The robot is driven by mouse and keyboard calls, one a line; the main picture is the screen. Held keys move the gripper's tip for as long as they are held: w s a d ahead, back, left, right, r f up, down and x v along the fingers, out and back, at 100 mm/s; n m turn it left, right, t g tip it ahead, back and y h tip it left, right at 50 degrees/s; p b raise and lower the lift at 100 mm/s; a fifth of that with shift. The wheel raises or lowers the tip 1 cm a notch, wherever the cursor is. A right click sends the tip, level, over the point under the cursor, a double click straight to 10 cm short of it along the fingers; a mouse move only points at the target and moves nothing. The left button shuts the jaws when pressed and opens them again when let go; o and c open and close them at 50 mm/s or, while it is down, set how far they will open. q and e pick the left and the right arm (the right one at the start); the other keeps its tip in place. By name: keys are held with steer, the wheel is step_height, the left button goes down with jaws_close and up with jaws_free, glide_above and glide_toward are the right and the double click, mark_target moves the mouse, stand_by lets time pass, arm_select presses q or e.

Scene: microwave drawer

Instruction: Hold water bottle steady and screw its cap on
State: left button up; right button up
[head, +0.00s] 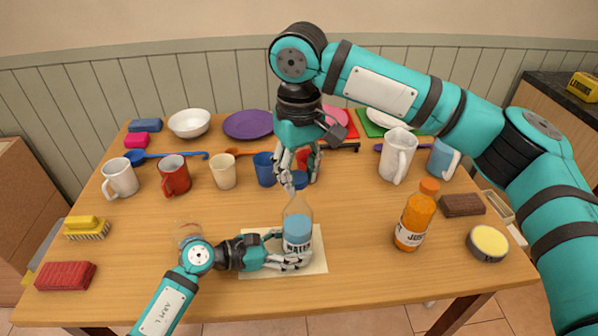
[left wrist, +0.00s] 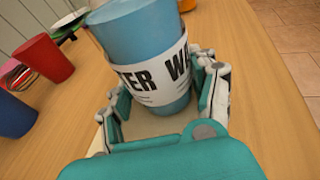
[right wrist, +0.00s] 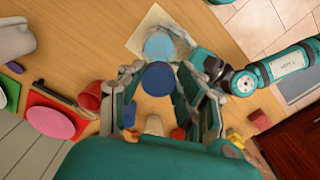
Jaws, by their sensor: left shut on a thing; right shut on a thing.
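The water bottle (head: 297,228) has blue contents and a white label and stands upright on a pale mat (head: 318,262). My left gripper (head: 292,261) is shut around its lower part; the left wrist view shows the bottle (left wrist: 150,50) between the fingers (left wrist: 165,100). My right gripper (head: 300,165) points down above the bottle, shut on the blue cap (head: 300,180). In the right wrist view the cap (right wrist: 159,78) is between the fingers, with the light blue bottle (right wrist: 160,45) beyond it. The cap is at or just above the bottle's mouth; I cannot tell if they touch.
An orange juice bottle (head: 415,221) stands to the right. A red mug (head: 174,175), a cream cup (head: 223,171) and a blue cup (head: 265,168) stand behind on the left. A white pitcher (head: 397,157) is at the back right.

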mark_target(298, 227)
steer(key=shift+f, duration=2)
stand_by(4.2)
arm_select(q)
steer(key=o, duration=0.3)
steer(key=c, duration=1.1)
steer(key=shift+c, duration=0.2)
arm_select(e)
steer(key=o, duration=0.8)
